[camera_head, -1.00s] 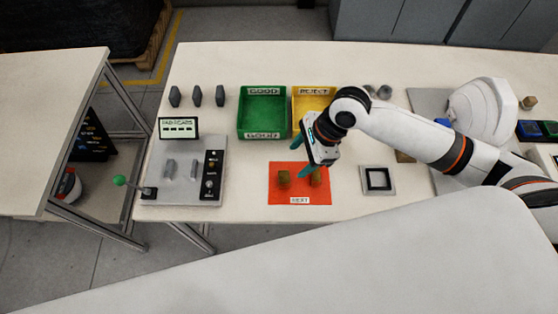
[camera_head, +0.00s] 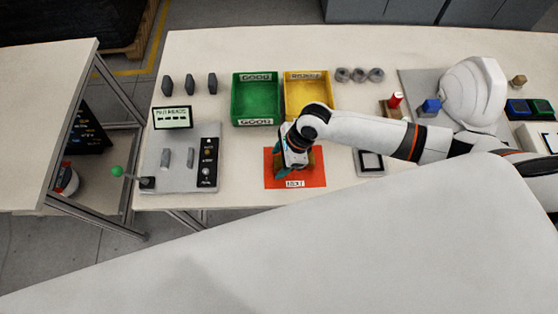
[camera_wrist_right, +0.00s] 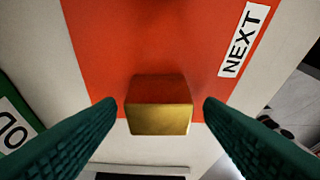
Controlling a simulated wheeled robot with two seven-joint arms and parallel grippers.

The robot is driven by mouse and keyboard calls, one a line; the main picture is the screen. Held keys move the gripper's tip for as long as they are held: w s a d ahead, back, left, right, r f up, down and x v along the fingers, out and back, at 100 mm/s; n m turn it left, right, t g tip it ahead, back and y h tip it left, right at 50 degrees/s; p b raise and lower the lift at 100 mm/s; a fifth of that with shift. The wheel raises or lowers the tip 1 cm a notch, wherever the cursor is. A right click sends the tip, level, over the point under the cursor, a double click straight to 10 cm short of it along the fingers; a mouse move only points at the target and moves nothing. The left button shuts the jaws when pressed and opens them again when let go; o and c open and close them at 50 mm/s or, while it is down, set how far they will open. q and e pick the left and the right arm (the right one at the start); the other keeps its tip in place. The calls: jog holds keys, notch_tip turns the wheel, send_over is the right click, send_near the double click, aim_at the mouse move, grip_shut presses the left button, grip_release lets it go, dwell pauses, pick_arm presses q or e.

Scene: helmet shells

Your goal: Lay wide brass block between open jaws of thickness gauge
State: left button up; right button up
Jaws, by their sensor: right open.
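One brass block (camera_wrist_right: 160,118) sits on the red NEXT mat (camera_wrist_right: 130,35), between the fingertips of my open right gripper (camera_wrist_right: 160,106), with a gap on each side. In the head view my right gripper (camera_head: 283,172) is low over the mat's left part and hides most of what lies there. A brownish block face (camera_head: 311,164) shows just right of it. I cannot tell which block is the wide one. The thickness gauge (camera_head: 180,180) is a grey plate at left with two upright grey jaws set apart and nothing visible between them. My left gripper is not in view.
Green GOOD (camera_head: 256,122) and yellow REJECT (camera_head: 308,76) bins stand behind the mat. Bare table lies between gauge and mat. A black-framed square (camera_head: 369,162) is at right.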

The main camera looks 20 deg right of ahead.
jog(key=shift+w+a+f, duration=0.1)
jog(key=shift+a+f, duration=0.1)
jog(key=shift+f, duration=0.15)
jog(key=shift+c, duration=0.3)
